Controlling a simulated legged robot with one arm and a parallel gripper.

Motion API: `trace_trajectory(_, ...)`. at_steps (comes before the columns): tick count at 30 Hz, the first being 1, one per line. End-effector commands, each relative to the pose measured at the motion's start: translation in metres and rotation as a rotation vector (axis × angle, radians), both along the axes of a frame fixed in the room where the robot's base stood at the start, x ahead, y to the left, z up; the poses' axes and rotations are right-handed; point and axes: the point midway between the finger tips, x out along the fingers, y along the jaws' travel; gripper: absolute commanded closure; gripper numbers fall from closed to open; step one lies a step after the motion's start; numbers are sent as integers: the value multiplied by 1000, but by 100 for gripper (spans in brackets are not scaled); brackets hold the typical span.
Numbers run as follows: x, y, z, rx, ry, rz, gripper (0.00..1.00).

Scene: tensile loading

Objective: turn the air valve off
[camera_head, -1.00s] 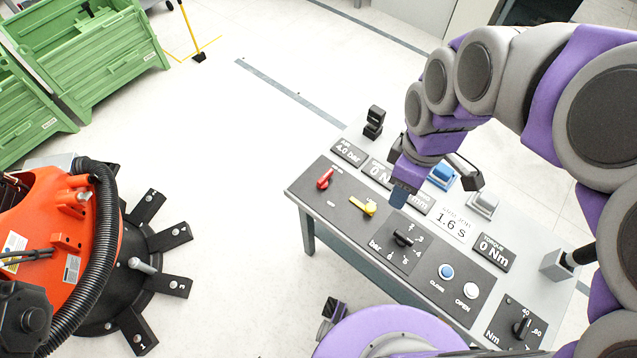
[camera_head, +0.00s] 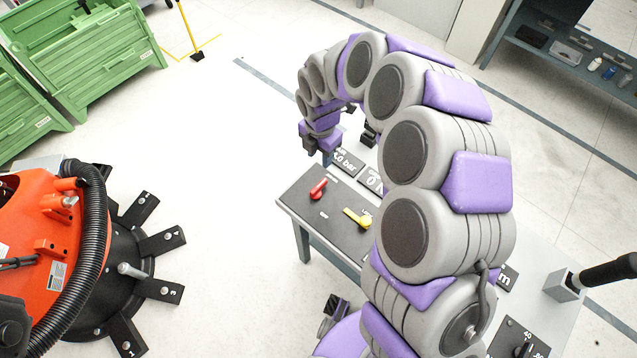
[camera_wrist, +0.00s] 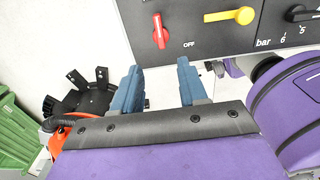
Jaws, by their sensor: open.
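A red valve lever (camera_head: 318,189) sits at the left end of the dark control panel (camera_head: 330,225). In the wrist view the red lever (camera_wrist: 158,31) stands upright in the picture, with the word OFF to its lower right. A yellow lever (camera_head: 357,218) lies right of it and points sideways in the wrist view (camera_wrist: 229,15). My gripper (camera_head: 324,158) is by the panel's far left corner, apart from both levers. In the wrist view its blue fingers (camera_wrist: 158,66) are open and empty, with the red lever ahead of the gap.
Small displays (camera_head: 346,162) stand along the panel's back; my arm hides much of the right part. A black knob (camera_wrist: 301,13) lies right of the yellow lever. An orange machine (camera_head: 45,225) and green crates (camera_head: 85,50) are at left. Open floor lies between.

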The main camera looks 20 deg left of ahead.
Motion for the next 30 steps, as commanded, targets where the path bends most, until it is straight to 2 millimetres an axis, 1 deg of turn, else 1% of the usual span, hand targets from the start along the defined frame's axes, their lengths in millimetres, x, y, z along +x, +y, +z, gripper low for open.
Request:
trace_trajectory(1, 0, 0, -11, -3, 2, 0, 57)
trace_trajectory(9, -1, 3, -66, -8, 3, -1, 57)
trace_trajectory(18, -1, 1, -122, -4, 3, -2, 57)
trace_trajectory(21, -1, 0, -138, -3, 4, -3, 57)
trace_trajectory(24, -1, 0, -149, -3, 3, -3, 57)
trace_trajectory(30, 0, 2, -159, -3, 0, -2, 57)
